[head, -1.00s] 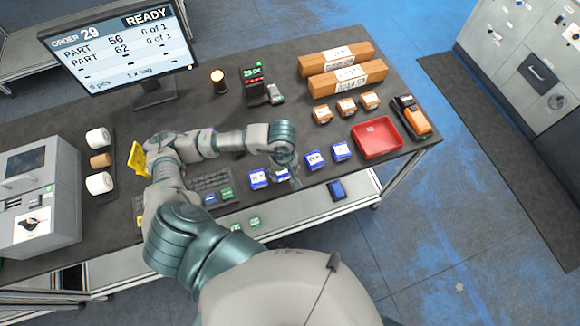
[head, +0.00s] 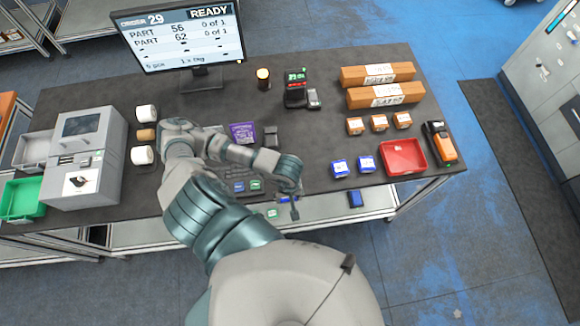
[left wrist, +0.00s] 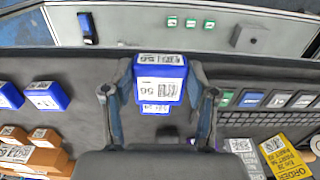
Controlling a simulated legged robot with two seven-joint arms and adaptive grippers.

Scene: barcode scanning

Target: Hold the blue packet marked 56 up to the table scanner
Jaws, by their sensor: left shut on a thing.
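My left gripper (left wrist: 162,98) is shut on a blue packet (left wrist: 160,88) with a white label marked 56, seen between the fingers in the left wrist view. Part of a second blue packet (left wrist: 155,108) with a label shows just beyond it. In the head view my left gripper (head: 293,203) is over the table's front edge, and the held packet is hidden there. A black device (head: 296,92) with a green-lit display, perhaps the table scanner, stands at the back of the table, well away from the gripper. My right gripper is not in view.
Two blue packets (head: 353,167) lie right of the gripper, beside a red tray (head: 421,166). Several small brown boxes (head: 379,123) and two long cartons (head: 378,74) lie behind. A keyboard (head: 236,174) lies left of the gripper. A monitor (head: 180,36) stands at the back.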

